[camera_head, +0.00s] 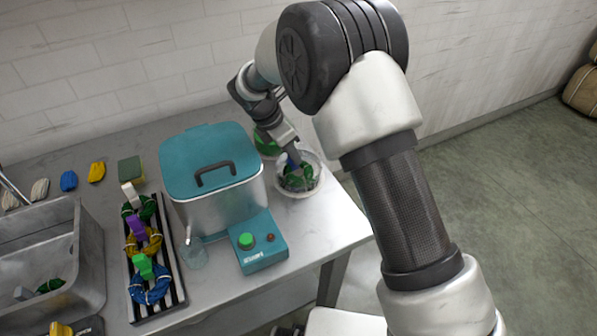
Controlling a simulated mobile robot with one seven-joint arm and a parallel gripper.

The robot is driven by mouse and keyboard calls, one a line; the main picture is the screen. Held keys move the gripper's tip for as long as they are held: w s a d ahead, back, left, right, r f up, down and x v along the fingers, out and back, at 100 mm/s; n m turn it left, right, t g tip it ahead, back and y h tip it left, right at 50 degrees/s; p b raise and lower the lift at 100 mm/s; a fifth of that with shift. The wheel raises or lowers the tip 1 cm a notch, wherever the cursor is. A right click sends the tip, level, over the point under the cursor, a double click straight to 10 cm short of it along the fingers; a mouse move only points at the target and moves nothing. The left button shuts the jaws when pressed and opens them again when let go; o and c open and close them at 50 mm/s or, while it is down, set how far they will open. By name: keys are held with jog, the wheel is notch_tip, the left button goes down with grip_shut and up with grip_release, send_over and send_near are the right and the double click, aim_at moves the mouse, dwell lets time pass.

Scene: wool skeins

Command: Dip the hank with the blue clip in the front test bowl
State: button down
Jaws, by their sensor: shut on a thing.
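My gripper (291,152) is shut on the blue clip (292,160) of a hank. The green hank (296,180) hangs below the clip, inside the white front test bowl (310,192) at the right end of the table. Whether it touches the bottom of the bowl, and the liquid level, I cannot tell. Another bowl (266,145), with green in it, stands just behind and is partly hidden by my arm.
A steel vat with a teal lid (210,155) and a control box (258,243) stand left of the bowl. A glass beaker (194,255), a rack (178,285) of clipped hanks and a steel sink (90,260) are further left. The table edge (345,215) is close on the right.

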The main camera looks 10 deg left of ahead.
jog(key=shift+r, duration=0.1)
dwell(0.3)
jog(key=shift+w+d+r+p, duration=0.3)
jog(key=shift+w+d+p, duration=0.15)
jog(key=shift+p, duration=0.15)
jog(key=shift+s+f, duration=0.1)
jog(key=shift+s+a+f, duration=0.35)
jog(key=shift+s+a, duration=0.05)
jog(key=shift+a, duration=0.15)
jog(key=shift+w+d+r+p, duration=0.4)
jog(key=shift+w+d+r, duration=0.05)
jog(key=shift+d, duration=0.1)
